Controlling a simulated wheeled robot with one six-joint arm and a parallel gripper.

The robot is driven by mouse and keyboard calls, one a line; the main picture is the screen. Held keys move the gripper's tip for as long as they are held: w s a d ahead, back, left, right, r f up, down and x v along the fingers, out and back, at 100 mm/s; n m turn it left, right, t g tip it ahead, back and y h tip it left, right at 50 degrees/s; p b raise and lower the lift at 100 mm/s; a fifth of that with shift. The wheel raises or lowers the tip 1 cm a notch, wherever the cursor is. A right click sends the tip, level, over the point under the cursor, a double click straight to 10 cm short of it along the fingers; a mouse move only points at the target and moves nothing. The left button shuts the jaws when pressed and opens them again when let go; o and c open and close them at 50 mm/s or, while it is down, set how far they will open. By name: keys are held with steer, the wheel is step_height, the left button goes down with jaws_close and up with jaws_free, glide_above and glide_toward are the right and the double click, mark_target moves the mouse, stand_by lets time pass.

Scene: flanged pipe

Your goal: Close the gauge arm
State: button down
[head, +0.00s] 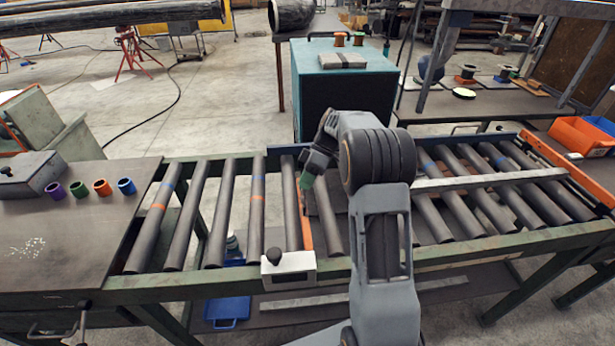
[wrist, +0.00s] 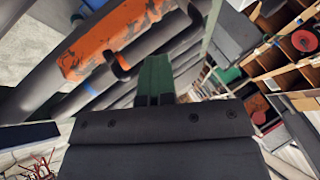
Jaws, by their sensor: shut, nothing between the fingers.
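The gauge arm, an orange bar with worn paint, shows in the head view (head: 306,222) lying along the rollers, partly hidden by my arm. In the wrist view the orange bar (wrist: 105,38) runs diagonally at upper left, with a dark loop handle (wrist: 120,68) on its near side. My gripper (head: 306,181) is over the rollers by the far end of the bar. In the wrist view its green fingers (wrist: 154,75) are shut and empty, just right of the handle. I cannot tell whether they touch it.
Grey rollers (head: 215,215) span the green-framed conveyor. A white box with a black knob (head: 288,268) sits on its near rail. Several coloured rings (head: 101,188) stand on the left bench. A teal cabinet (head: 312,95) stands behind; a long metal bar (head: 490,180) crosses the right rollers.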

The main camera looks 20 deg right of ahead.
steer(key=w+d+r+p, duration=0.2)
steer(key=w+d+r, duration=0.4)
steer(key=d, duration=0.1)
steer(key=shift+w+d+r, duration=0.2)
steer(key=shift+w+r, duration=0.05)
steer(key=shift+w, duration=0.15)
stand_by(0.3)
